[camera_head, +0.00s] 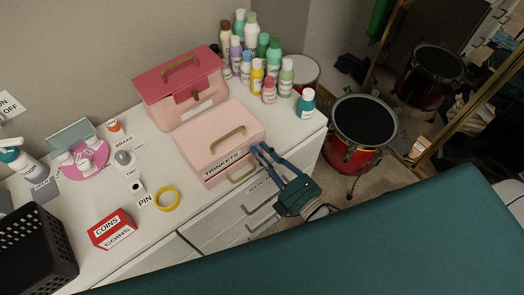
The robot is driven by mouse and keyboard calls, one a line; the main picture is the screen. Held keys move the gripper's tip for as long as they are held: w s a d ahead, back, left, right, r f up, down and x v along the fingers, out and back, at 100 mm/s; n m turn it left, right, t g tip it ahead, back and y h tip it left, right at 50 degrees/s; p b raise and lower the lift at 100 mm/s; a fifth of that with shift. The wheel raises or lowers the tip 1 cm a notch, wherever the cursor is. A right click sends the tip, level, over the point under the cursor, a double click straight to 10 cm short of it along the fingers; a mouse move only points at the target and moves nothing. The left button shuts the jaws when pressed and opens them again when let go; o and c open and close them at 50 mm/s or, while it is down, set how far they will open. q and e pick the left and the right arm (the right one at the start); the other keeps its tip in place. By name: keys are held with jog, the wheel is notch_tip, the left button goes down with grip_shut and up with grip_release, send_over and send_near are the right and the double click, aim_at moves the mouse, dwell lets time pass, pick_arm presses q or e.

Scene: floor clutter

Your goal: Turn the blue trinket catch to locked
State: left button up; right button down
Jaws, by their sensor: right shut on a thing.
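The pink trinket box (218,141), labelled TRINKETS, stands on the white cabinet top with its lid down. It has a brass handle on its lid and another on its front. My right gripper (261,152) reaches in from the lower right, with its fingertips at the box's front right corner. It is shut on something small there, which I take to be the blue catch. The fingers cover the catch, so I cannot make out which way it is turned. My left gripper is not in view.
A darker pink case (184,88) stands behind the trinket box. Several bottles (257,68) crowd the back right. A red coins box (112,229), a yellow ring (167,198) and a black basket (36,250) are at left. A red drum (362,133) stands beyond the cabinet.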

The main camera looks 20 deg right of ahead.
jog(key=m+p, duration=0.1)
jog(key=m, duration=0.2)
jog(key=shift+d+m, duration=0.1)
jog(key=shift+m, duration=0.3)
jog(key=m+p, duration=0.1)
jog(key=m, duration=0.2)
jog(key=shift+m, duration=0.3)
jog(key=m+p, duration=0.1)
jog(key=m, duration=0.2)
jog(key=shift+d+f+m, duration=0.1)
jog(key=shift+f+m, duration=0.05)
jog(key=shift+m, duration=0.15)
jog(key=shift+f+m+p, duration=0.2)
jog(key=shift+m+p, duration=0.1)
jog(key=shift+m, duration=1.5)
jog(key=c, duration=1.6)
grip_release()
jog(key=shift+c, duration=0.2)
jog(key=v, duration=1.2)
